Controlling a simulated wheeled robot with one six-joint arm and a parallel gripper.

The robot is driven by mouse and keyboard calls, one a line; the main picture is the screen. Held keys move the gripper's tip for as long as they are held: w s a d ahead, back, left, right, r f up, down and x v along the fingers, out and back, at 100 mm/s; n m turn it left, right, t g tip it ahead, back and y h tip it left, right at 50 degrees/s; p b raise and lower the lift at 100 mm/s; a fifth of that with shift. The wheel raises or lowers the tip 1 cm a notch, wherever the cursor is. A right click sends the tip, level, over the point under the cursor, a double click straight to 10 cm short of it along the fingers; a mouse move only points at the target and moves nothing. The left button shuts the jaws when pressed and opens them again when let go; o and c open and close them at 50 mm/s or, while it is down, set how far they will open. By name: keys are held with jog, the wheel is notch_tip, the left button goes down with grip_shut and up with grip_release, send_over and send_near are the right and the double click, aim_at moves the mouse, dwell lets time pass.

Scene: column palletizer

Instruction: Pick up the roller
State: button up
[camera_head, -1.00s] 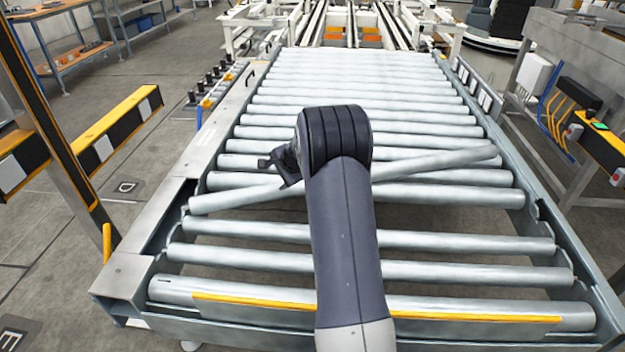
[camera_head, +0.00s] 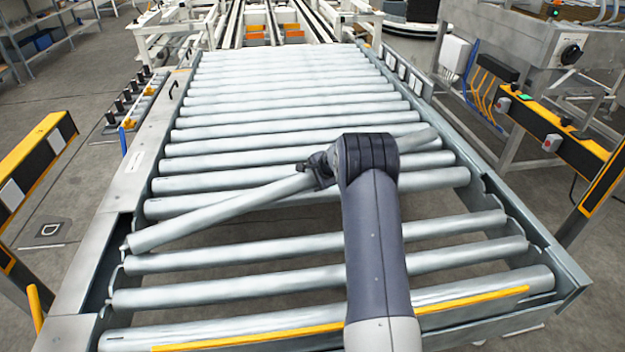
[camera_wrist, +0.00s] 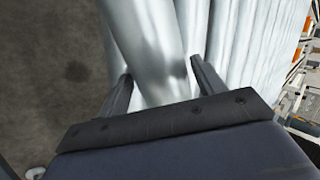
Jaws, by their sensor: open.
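The loose roller (camera_head: 225,208) is a grey metal cylinder lying askew across the conveyor, its left end nearer me and its right end on top of other rollers. My arm hides part of its middle. My gripper (camera_head: 318,170) is at the roller's middle in the head view. In the wrist view, the roller (camera_wrist: 150,50) runs between the two dark fingers of my gripper (camera_wrist: 160,85), which are apart on either side of it. Whether the fingers touch it cannot be told.
The conveyor frame (camera_head: 108,245) holds several parallel rollers, with a gap beneath the askew one. A yellow-edged bar (camera_head: 250,340) crosses the front. Yellow-black posts (camera_head: 30,160) stand left, and a grey machine cabinet (camera_head: 520,50) stands right.

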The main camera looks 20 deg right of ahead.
jog(key=shift+c, duration=0.5)
grip_shut()
jog(key=shift+w+r, duration=0.1)
jog(key=shift+r, duration=0.1)
